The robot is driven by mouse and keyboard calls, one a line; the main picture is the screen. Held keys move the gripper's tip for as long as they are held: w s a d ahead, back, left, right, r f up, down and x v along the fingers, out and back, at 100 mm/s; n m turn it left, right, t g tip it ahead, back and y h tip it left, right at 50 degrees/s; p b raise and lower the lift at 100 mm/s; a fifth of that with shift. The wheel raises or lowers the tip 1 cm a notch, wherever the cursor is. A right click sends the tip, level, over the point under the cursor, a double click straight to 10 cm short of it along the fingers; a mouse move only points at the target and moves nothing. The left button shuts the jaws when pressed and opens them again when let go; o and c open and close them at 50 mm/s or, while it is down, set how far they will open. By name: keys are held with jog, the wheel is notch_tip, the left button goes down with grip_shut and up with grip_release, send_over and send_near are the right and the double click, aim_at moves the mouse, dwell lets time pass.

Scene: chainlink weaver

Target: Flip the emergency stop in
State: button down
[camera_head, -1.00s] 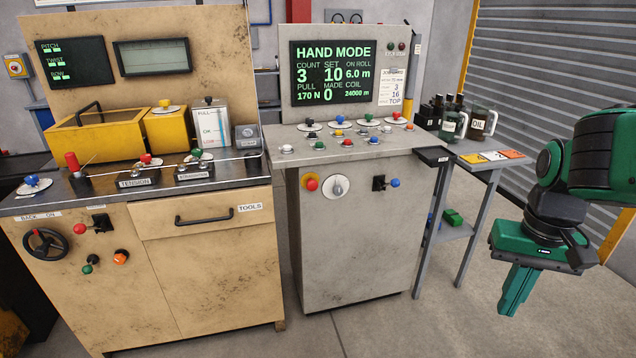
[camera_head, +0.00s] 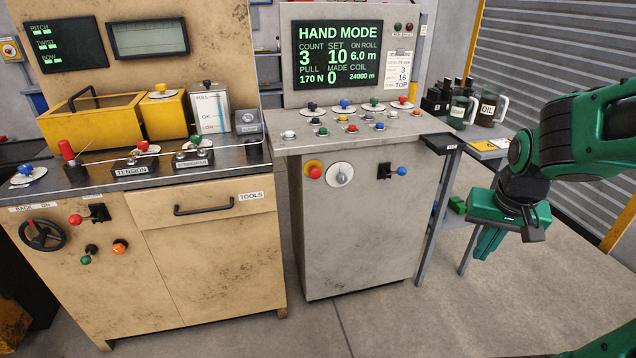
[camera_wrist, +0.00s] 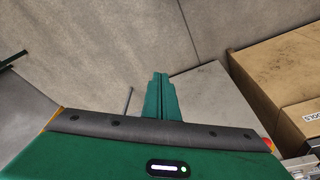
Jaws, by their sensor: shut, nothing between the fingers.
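In the wrist view my gripper's fingers (camera_wrist: 160,85) are together over the floor.
A lever with a blue ball (camera_head: 401,171) sticks out of the grey cabinet's front. A small side table with mugs (camera_head: 487,108) stands behind my arm. A tan cabinet (camera_head: 210,260) is on the left. The floor in front is clear. A red-and-yellow wall box (camera_head: 11,49) is far left.

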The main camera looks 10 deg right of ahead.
jog(key=w+a+f+t, duration=0.2)
jog(key=w+a, duration=0.1)
jog(key=w, duration=0.4)
jog(key=w+a+f+t+y, duration=0.1)
jog(key=w+a+f+t, duration=0.15)
jog(key=w, duration=0.45)
jog(key=w+a+f+t, duration=0.1)
jog(key=w+a+f, duration=0.15)
jog(key=w, duration=0.55)
jog(key=w+a+f+m+t, duration=0.1)
jog(key=w+a+m+t, duration=0.4)
jog(key=a, duration=0.3)
jog(key=w+a+f+m+t+y, duration=0.1)
jog(key=w+a+m+t, duration=0.4)
jog(key=a, duration=0.3)
jog(key=shift+w+a+f+m+y, duration=0.15)
jog(key=shift+f+m+y, duration=0.2)
jog(key=shift+m, duration=0.15)
